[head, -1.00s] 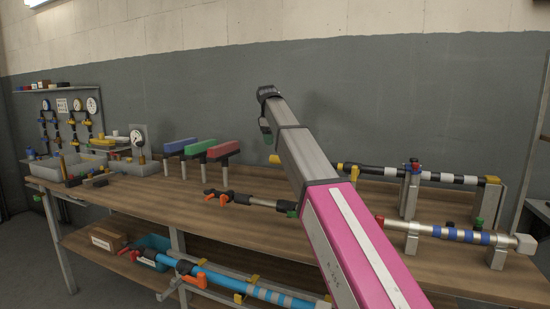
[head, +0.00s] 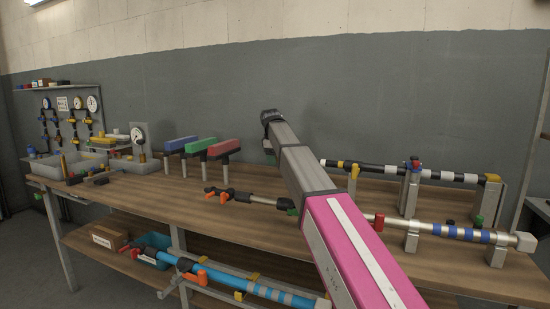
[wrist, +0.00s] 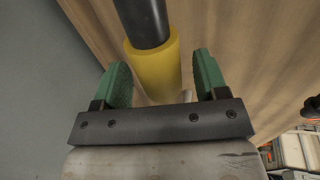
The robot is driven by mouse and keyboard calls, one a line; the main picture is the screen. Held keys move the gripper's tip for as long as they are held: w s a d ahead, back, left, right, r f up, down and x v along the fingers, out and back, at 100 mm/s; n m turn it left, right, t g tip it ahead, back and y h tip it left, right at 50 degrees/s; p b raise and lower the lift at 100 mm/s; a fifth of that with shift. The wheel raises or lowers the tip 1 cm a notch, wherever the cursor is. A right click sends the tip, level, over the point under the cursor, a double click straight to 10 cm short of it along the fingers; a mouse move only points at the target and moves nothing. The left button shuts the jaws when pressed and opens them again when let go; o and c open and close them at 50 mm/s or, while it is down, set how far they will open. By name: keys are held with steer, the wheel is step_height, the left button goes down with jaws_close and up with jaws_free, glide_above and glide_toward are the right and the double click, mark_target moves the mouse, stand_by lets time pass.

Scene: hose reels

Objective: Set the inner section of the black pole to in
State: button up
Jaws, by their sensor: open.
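The black pole (head: 395,170) lies level on supports along the back of the bench, with white bands on its right part. My arm hides its left end in the head view. In the wrist view the dark pole (wrist: 143,22) runs into a yellow end piece (wrist: 155,72). My gripper (wrist: 161,63) is open, with one green finger on each side of the yellow piece. Gaps show between the fingers and the piece. In the head view only a bit of green finger shows at my gripper (head: 268,147).
A silver pole (head: 450,232) with blue bands lies on supports in front of the black pole. A dark pole with orange levers (head: 222,195) lies left of my arm. Blue, green and red blocks (head: 208,148) stand on posts further left.

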jaws_close()
steer(key=s+d, duration=0.1)
steer(key=d, duration=0.4)
steer(key=s+d, duration=0.2)
steer(key=d, duration=0.3)
steer(key=s+d, duration=0.2)
steer(key=d, duration=0.2)
steer(key=shift+s+d, duration=0.25)
steer(key=shift+d, duration=0.15)
jaws_free()
steer(key=shift+r, duration=0.1)
steer(key=d+v, duration=0.1)
steer(key=v, duration=0.9)
steer(key=shift+a+r, duration=0.3)
steer(key=shift+a, duration=0.2)
steer(key=shift+s, duration=0.15)
